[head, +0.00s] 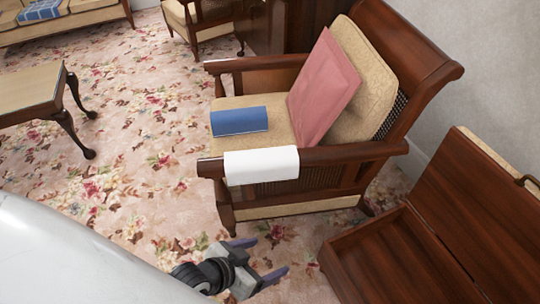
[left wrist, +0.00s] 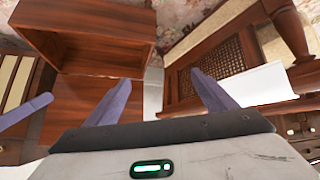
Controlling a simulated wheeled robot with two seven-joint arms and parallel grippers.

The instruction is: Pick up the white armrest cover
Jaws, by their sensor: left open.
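The white armrest cover (head: 261,166) is draped over the near wooden armrest of the armchair (head: 340,158) in the head view. It hangs down over the armrest's outer side. In the left wrist view the white cover (left wrist: 262,85) shows at the right, beyond the right-hand finger. My left gripper (head: 262,258) is open and empty. It is in front of and below the armrest, apart from the cover. In the left wrist view its two fingers (left wrist: 160,98) are spread wide. My right gripper is not in view.
A blue folded item (head: 239,121) and a pink cushion (head: 323,88) lie on the chair seat. A wooden cabinet with an open compartment (head: 375,262) stands at the right. A small table (head: 30,92) is at the left.

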